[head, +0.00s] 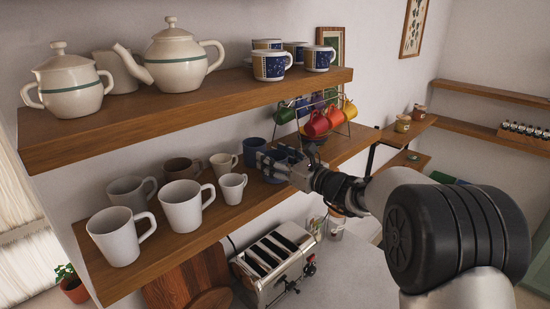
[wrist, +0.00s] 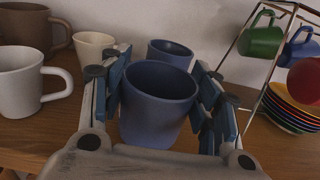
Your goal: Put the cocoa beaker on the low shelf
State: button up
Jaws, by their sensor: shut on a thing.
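My gripper (head: 272,163) is at the right part of the lower wall shelf (head: 225,225). In the wrist view its fingers (wrist: 165,105) are shut around the sides of a dark blue handleless-looking cup (wrist: 158,88). The cup is upright, at the shelf's height; I cannot tell whether its base touches the board. In the head view my fingers mostly hide it. A second blue cup (head: 255,150) stands just behind it, also in the wrist view (wrist: 170,50). A brown mug (head: 182,169) stands further left on the same shelf. No label marks any as cocoa.
White and grey mugs (head: 185,205) crowd the shelf's left part. Right of my gripper is a wire rack (head: 345,122) with coloured mugs and stacked plates (wrist: 292,108). The upper shelf (head: 190,117) holds teapots and patterned mugs. A toaster (head: 275,262) stands below.

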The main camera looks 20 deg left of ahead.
jog(key=shift+s, duration=0.1)
jog(key=o, duration=0.8)
jog(key=shift+f, duration=0.15)
jog(key=o, duration=0.5)
jog(key=shift+c, duration=0.2)
